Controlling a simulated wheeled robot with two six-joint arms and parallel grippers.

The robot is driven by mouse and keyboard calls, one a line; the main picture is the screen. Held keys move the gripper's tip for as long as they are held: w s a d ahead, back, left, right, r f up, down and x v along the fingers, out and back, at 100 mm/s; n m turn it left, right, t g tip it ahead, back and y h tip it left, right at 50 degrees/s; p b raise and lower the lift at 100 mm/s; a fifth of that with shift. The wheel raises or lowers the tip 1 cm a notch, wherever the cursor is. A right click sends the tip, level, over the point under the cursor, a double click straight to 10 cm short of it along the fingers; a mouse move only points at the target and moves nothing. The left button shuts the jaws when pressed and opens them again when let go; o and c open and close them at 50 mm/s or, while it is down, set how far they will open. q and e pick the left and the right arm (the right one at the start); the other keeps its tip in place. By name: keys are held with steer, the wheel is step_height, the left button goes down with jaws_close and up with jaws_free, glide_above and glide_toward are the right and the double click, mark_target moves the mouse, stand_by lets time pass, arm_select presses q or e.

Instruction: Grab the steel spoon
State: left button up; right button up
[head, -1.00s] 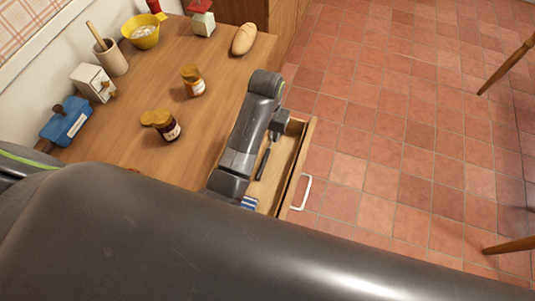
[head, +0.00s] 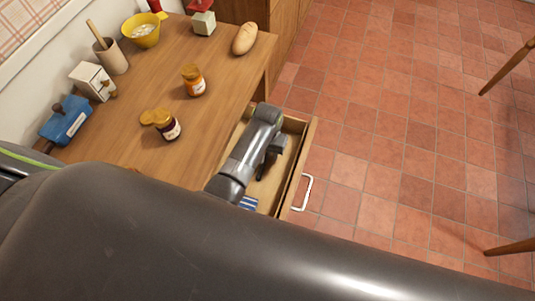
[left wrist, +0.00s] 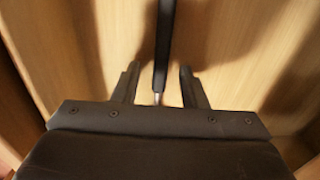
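A slim utensil with a black handle (left wrist: 165,32) lies on the drawer floor in the left wrist view. A short shiny metal part shows at its near end, so it may be the steel spoon; its bowl is hidden behind my gripper body. My left gripper (left wrist: 159,78) is open, with one finger on each side of the utensil and gaps on both sides. In the head view my left gripper (head: 271,164) is down inside the open drawer (head: 296,160), and my arm covers most of the utensil. My right gripper is not in view.
The drawer has a white handle (head: 303,193) and walls close around my gripper. A blue-striped item (head: 249,203) lies at its near end. On the wooden counter (head: 215,110) stand jars (head: 194,82), bread (head: 244,39) and a yellow bowl (head: 141,30).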

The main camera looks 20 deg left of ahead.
arm_select(q)
jaws_close()
steer(key=shift+r, duration=0.1)
stand_by(0.4)
